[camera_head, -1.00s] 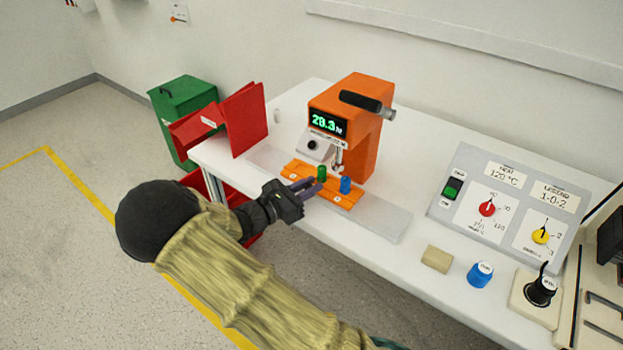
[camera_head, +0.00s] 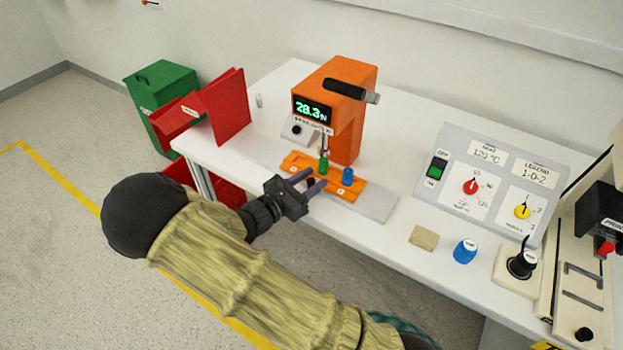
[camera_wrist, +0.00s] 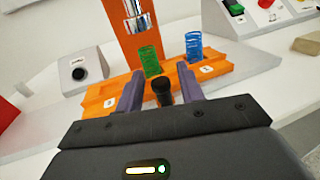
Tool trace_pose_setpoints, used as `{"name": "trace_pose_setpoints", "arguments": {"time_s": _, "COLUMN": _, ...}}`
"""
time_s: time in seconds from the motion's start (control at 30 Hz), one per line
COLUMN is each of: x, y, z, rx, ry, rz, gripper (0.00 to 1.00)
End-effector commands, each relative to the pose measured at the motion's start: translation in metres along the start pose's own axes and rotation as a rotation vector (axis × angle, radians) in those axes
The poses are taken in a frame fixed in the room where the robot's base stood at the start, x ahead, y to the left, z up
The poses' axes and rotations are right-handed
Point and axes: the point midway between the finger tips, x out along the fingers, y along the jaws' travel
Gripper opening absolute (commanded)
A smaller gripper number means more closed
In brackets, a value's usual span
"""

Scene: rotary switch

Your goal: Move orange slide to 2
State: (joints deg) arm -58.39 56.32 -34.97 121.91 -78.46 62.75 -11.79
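The orange slide (camera_head: 347,193) sits on a grey rail at the foot of the orange press (camera_head: 349,130). It carries a green spring (camera_head: 323,167) and a blue spring (camera_head: 347,176). The green spring stands under the press's metal plunger (camera_wrist: 138,14), and the blue one is to its right. My gripper (camera_head: 309,183) is open at the slide's front edge. In the wrist view, a black knob (camera_wrist: 162,92) stands between the two spread fingers, with visible gaps on both sides.
A control panel (camera_head: 484,185) with red and yellow dials stands right. A grey button box (camera_wrist: 83,73) stands behind the slide.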

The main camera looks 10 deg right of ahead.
Motion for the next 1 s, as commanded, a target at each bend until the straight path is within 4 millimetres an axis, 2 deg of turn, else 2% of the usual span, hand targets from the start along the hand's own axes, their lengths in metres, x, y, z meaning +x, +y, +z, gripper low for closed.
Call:
{"name": "trace_pose_setpoints", "arguments": {"time_s": 0.27, "x": 0.001, "y": 0.000, "z": 0.001, "rx": 0.001, "ry": -0.002, "rz": -0.002, "gripper": 0.39}}
{"name": "trace_pose_setpoints", "arguments": {"time_s": 0.47, "x": -0.012, "y": 0.001, "z": 0.001, "rx": 0.001, "ry": -0.003, "rz": 0.000, "gripper": 0.39}}
{"name": "trace_pose_setpoints", "arguments": {"time_s": 0.57, "x": -0.027, "y": 0.001, "z": 0.001, "rx": 0.001, "ry": -0.002, "rz": 0.002, "gripper": 0.39}}
{"name": "trace_pose_setpoints", "arguments": {"time_s": 1.0, "x": -0.114, "y": 0.001, "z": 0.001, "rx": 0.002, "ry": -0.001, "rz": 0.001, "gripper": 0.39}}
